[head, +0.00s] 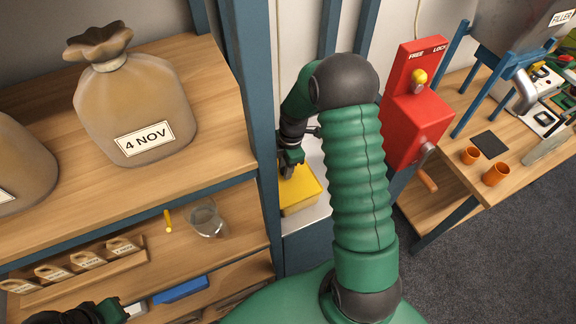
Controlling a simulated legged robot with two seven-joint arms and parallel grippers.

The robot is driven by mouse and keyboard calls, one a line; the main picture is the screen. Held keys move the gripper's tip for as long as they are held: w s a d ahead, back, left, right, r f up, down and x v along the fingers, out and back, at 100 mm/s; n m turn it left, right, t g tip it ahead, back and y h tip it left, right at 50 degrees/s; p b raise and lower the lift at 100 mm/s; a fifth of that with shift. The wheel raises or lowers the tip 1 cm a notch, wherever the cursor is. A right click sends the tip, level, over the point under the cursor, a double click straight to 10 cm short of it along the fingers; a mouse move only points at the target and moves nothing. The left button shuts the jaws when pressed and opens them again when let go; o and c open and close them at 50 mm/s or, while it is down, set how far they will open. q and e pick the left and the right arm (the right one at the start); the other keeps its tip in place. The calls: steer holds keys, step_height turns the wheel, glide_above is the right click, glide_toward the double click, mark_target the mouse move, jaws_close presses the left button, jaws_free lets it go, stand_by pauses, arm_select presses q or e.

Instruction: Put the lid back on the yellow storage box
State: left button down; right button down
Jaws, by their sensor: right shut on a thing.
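The yellow storage box (304,205) stands on a pale surface behind the blue post, partly hidden by my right arm. Its flat yellow top, which looks like the lid (302,183), lies over the box; whether it is fully seated I cannot tell. My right gripper (290,168) points down at the lid's left part and is shut on it, with the grip point mostly hidden. My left gripper (118,312) is at the bottom left edge, in front of the lower shelves, mostly out of frame; its jaws are not clear.
A wooden shelf on the left holds a sack labelled 4 NOV (140,105). Below are a glass jar (206,219), a small yellow item (168,221) and a blue box (182,289).

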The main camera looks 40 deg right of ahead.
steer(key=shift+a, duration=0.35)
steer(key=shift+d+f, duration=0.15)
steer(key=shift+d, duration=0.25)
steer(key=shift+d+f, duration=0.4)
steer(key=shift+d, duration=0.45)
steer(key=shift+a+b, duration=0.2)
steer(key=shift+b, duration=0.25)
steer(key=shift+d+f, duration=0.45)
steer(key=shift+d, duration=0.3)
arm_select(q)
steer(key=shift+d+f, duration=0.1)
steer(key=shift+f, duration=0.5)
steer(key=shift+a, duration=0.35)
arm_select(e)
steer(key=shift+a+r, duration=0.1)
steer(key=shift+a, duration=0.2)
arm_select(q)
steer(key=shift+d+f, duration=0.1)
steer(key=shift+d, duration=0.15)
arm_select(e)
steer(key=shift+d+f, duration=0.1)
steer(key=shift+f, duration=0.2)
